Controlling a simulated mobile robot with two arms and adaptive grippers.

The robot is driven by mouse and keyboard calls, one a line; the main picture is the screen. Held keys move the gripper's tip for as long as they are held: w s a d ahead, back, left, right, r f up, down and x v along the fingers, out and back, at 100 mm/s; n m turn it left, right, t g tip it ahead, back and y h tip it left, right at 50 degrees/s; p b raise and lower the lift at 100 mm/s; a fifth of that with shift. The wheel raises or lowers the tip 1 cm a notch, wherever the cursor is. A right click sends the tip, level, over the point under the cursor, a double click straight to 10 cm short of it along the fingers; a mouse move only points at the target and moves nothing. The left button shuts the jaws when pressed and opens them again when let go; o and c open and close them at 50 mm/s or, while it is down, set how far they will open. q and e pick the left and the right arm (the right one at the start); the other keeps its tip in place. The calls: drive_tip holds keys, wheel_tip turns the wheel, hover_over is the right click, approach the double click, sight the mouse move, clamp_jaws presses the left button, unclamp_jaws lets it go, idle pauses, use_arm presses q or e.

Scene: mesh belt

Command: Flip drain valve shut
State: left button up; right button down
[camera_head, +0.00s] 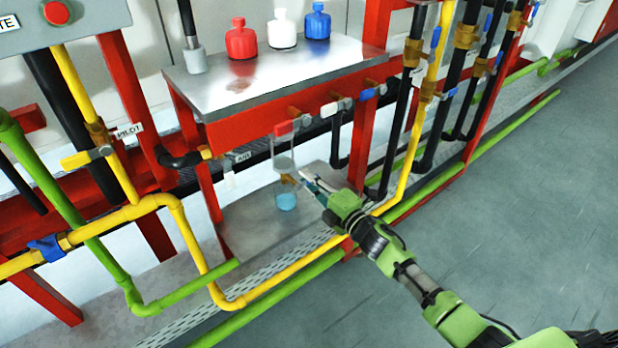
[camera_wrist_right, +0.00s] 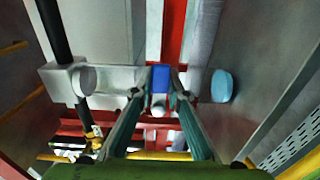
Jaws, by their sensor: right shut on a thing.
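The drain valve is a small brass fitting (camera_head: 288,180) under a clear sight vessel (camera_head: 283,158) with a red-handled valve above it. A clear cup with blue liquid (camera_head: 286,201) sits below on the metal shelf. My right gripper (camera_head: 308,184) reaches in from the lower right at the drain valve. In the wrist view my right gripper (camera_wrist_right: 160,97) has its two fingers on either side of a blue handle (camera_wrist_right: 160,78) and is shut on it. The vessel (camera_wrist_right: 85,80) lies left of the handle there, and the blue cup (camera_wrist_right: 222,85) lies right. My left gripper is not in view.
A steel table (camera_head: 280,75) above holds red, white and blue bottles. A yellow pipe (camera_head: 265,290) and a green pipe (camera_head: 285,290) run low in front. Black pipes with brass valves stand at right. The grey floor (camera_head: 510,230) at right is clear.

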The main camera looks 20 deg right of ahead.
drive_tip(key=c, duration=2)
unclamp_jaws()
drive_tip(key=shift+f, duration=0.1)
drive_tip(key=shift+o, duration=0.2)
drive_tip(key=v, duration=1.2)
